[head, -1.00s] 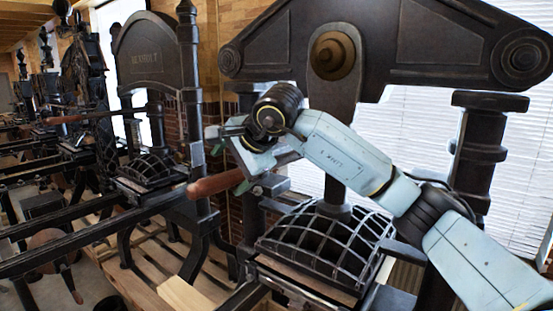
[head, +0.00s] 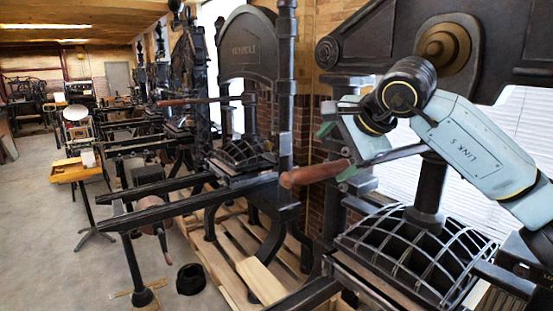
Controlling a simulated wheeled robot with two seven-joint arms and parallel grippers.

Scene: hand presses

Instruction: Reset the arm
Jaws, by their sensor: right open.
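My right arm comes in from the right side, light blue with black joints. Its gripper (head: 336,152) is open at the lever of the nearest press, with green fingertips apart. One fingertip is above the wooden handle (head: 312,174) and the other is at the handle's inner end. I cannot tell whether either touches it. The dark metal lever bar (head: 402,154) runs right from the handle towards the press's central column (head: 428,190), partly behind my arm. My left gripper is not in view.
The near press's ribbed black grid (head: 420,248) is below my arm. A second press (head: 250,50) stands to the left, its long rails (head: 190,205) reaching out. A black bucket (head: 190,279) and wooden pallet slats (head: 225,262) are on the floor. Open grey floor (head: 50,240) lies far left.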

